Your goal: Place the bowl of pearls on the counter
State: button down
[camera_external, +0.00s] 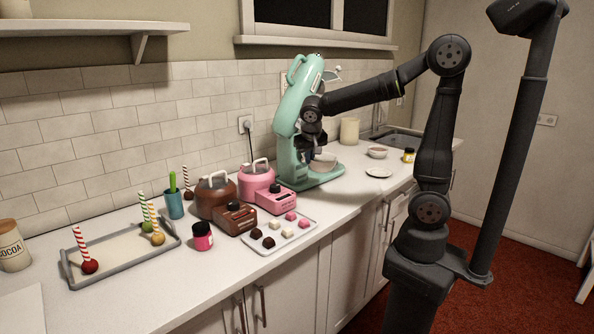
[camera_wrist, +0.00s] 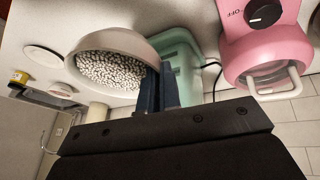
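The bowl of pearls (camera_wrist: 146,49) is a pale, round bowl filled with small silvery-white pearls (camera_wrist: 112,70). In the external view the bowl (camera_external: 324,163) is beside the teal stand mixer (camera_external: 292,130), low over its base. My gripper (camera_wrist: 158,80) has its two dark fingers close together at the bowl's rim, one on each side, and looks shut on it. In the external view my gripper (camera_external: 318,150) points down at the bowl and partly hides it. I cannot tell whether the bowl touches the mixer base. The white counter (camera_external: 345,192) runs along the wall.
A white plate (camera_external: 379,172), another bowl (camera_external: 378,152) and a yellow-labelled jar (camera_external: 408,155) stand to the right. A pink machine (camera_external: 276,199), a brown machine (camera_external: 235,217) and a tray of sweets (camera_external: 284,239) stand to the left. Bare counter lies in front of the mixer.

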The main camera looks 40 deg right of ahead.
jog(key=w+d+n+y, duration=0.1)
jog(key=w+d, duration=0.3)
jog(key=d, duration=1)
jog(key=w+d+n, duration=0.2)
jog(key=w+d, duration=0.2)
jog(key=d, duration=1)
jog(key=s+d+f, duration=0.1)
jog(key=s+d, duration=0.2)
jog(key=d, duration=2.2)
jog(key=shift+t, duration=0.4)
jog(key=shift+w+a+f, duration=0.7)
jog(key=shift+w+f, duration=1.05)
jog(key=shift+f, duration=0.1)
jog(key=shift+w+a+f, duration=0.75)
jog(key=shift+w+f, duration=0.95)
jog(key=shift+f, duration=0.15)
jog(key=shift+w+a+f, duration=0.7)
jog(key=shift+w+f, duration=1.05)
jog(key=shift+f, duration=0.1)
jog(key=shift+f, duration=0.1)
jog(key=c, duration=2)
grip_release()
jog(key=o, duration=0.4)
jog(key=shift+c, duration=0.2)
